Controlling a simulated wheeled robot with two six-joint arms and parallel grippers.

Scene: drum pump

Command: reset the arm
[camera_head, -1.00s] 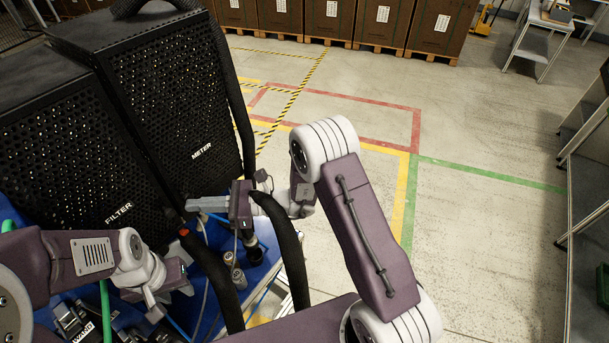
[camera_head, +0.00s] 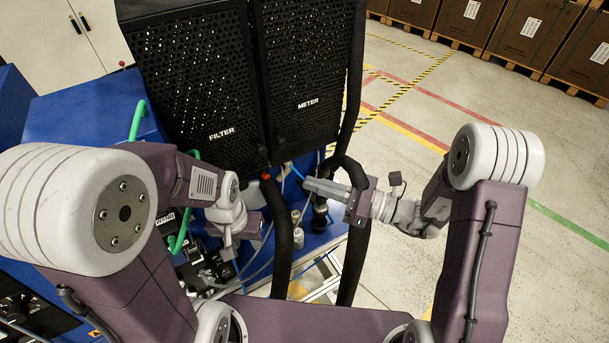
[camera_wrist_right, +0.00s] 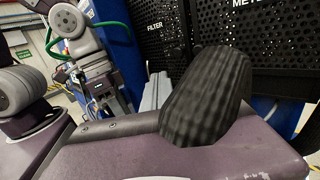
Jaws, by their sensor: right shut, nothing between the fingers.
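My right gripper (camera_head: 312,187) is shut and empty, its grey fingers pointing left in front of the METER cabinet (camera_head: 308,75). Its purple body is close beside a black hose (camera_head: 352,262); I cannot tell whether they touch. In the right wrist view the grey fingers (camera_wrist_right: 155,92) show partly behind a large dark ribbed shape (camera_wrist_right: 207,95). My left gripper (camera_head: 232,245) is low in front of the FILTER cabinet (camera_head: 195,85), above the blue bench; its fingers are too small and covered to read. My left arm also shows in the wrist view (camera_wrist_right: 85,45).
A second black hose (camera_head: 280,235) rises between my grippers. Small cylinders (camera_head: 297,228) stand on the blue bench (camera_head: 328,240). A green hose (camera_head: 137,120) is at the left. Open floor (camera_head: 570,190) lies right, with brown crates (camera_head: 535,35) behind.

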